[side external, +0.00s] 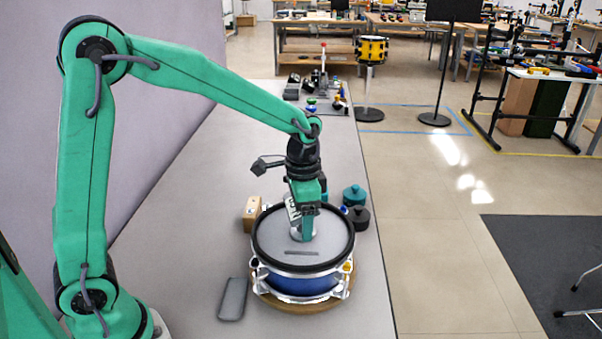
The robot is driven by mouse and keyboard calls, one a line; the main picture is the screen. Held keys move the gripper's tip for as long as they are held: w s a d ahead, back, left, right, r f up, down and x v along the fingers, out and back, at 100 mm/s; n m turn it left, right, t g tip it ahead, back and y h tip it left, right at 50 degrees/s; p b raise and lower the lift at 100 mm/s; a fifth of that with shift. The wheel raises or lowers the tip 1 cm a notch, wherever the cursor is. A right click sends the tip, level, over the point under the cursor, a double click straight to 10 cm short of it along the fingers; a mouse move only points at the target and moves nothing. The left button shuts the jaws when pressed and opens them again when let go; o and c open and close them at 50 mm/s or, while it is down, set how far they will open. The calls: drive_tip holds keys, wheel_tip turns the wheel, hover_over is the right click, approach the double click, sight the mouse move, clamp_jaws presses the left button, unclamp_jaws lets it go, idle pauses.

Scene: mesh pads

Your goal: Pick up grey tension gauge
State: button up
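A drum (267,236) with a pale mesh head, dark hoop and blue shell stands on a round wooden base on the table. A light grey piece (293,211), which looks like the tension gauge, stands on the drum head, partly hidden behind my gripper. My gripper (308,236) points down over the head, with its green finger low beside this piece. I cannot tell whether the fingers are closed on it. A small dark bar (315,253) lies flat on the head in front of the gripper.
A flat grey slab (233,298) lies left of the drum. A wooden block (252,212) stands behind left. A teal round weight (354,195) and a dark one (358,217) stand at right, near the table edge. Small items sit at the far end. The table's left side is clear.

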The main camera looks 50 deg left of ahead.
drive_tip(key=c, duration=0.7)
drive_tip(key=shift+o, duration=0.2)
drive_tip(key=shift+r, duration=0.15)
drive_tip(key=shift+r, duration=0.45)
wheel_tip(320, 180, up, 3)
drive_tip(key=shift+r, duration=0.1)
drive_tip(key=s+d+r, duration=0.6)
drive_tip(key=s+d, duration=0.1)
drive_tip(key=d, duration=0.2)
drive_tip(key=shift+r, duration=0.35)
drive_tip(key=shift+f, duration=0.1)
drive_tip(key=w+a+f+n, duration=0.1)
drive_tip(key=w+f, duration=0.1)
drive_tip(key=w+a+f+n, duration=0.1)
drive_tip(key=w+a+f, duration=0.1)
drive_tip(key=w+a+f+n, duration=0.1)
drive_tip(key=w+f, duration=0.1)
drive_tip(key=w, duration=0.1)
drive_tip(key=shift+a, duration=0.25)
